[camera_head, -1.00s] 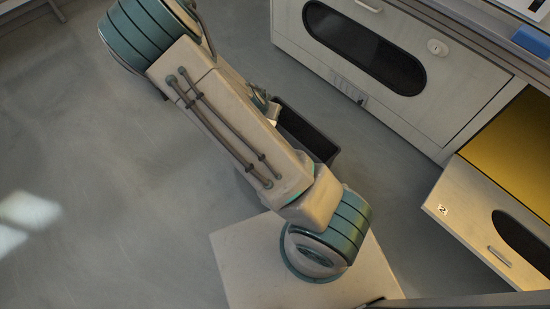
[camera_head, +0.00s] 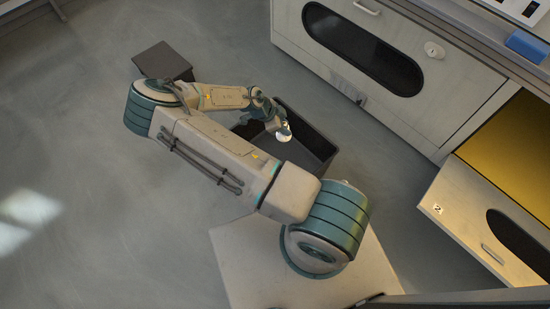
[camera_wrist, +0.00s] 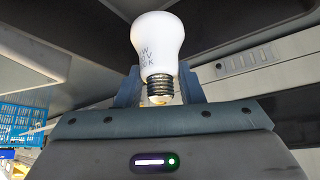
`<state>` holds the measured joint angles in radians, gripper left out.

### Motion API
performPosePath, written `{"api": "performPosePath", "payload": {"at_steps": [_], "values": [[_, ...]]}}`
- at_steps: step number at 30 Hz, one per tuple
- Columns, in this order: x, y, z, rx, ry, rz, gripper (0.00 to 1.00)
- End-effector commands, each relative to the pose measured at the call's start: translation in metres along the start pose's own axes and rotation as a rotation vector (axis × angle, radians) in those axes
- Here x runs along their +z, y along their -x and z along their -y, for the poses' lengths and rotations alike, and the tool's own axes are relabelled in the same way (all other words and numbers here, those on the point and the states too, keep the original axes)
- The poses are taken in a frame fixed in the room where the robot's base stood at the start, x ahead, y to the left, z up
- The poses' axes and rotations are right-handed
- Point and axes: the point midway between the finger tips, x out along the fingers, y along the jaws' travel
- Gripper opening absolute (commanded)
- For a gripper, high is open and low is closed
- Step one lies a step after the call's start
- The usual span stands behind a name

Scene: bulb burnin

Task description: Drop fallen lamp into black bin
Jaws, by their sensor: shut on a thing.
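The lamp, a white bulb with a metal screw base (camera_wrist: 158,45), stands between the fingers of my gripper (camera_wrist: 160,92) in the wrist view. The gripper is shut on it near the screw base. In the head view the lamp (camera_head: 284,133) shows as a small white shape at the end of my arm, and my gripper (camera_head: 280,124) is over the black bin. The black bin (camera_head: 318,148) stands open on the floor in front of the cabinet. My arm hides part of the bin. I cannot tell the height of the lamp above it.
A white cabinet (camera_head: 420,110) with a dark oval window stands behind the bin. An open drawer (camera_head: 480,215) marked 2 juts out at the right. A dark box (camera_head: 162,62) sits on the floor at the upper left. The floor at left is clear.

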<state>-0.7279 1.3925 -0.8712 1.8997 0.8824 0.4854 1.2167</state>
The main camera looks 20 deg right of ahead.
Motion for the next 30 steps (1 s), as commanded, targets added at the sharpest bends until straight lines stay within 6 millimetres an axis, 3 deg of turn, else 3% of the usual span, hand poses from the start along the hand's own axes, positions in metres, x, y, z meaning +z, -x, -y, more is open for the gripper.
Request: {"api": "performPosePath", "payload": {"at_steps": [17,27,28,30], "values": [[0.03,-0.047,0.0,0.0,0.001,-0.001,0.11],[0.032,-0.05,0.0,-0.001,0.0,0.0,0.11],[0.032,-0.05,0.0,-0.001,0.0,0.0,0.37],[0.032,-0.05,0.0,-0.001,0.0,0.0,0.56]]}}
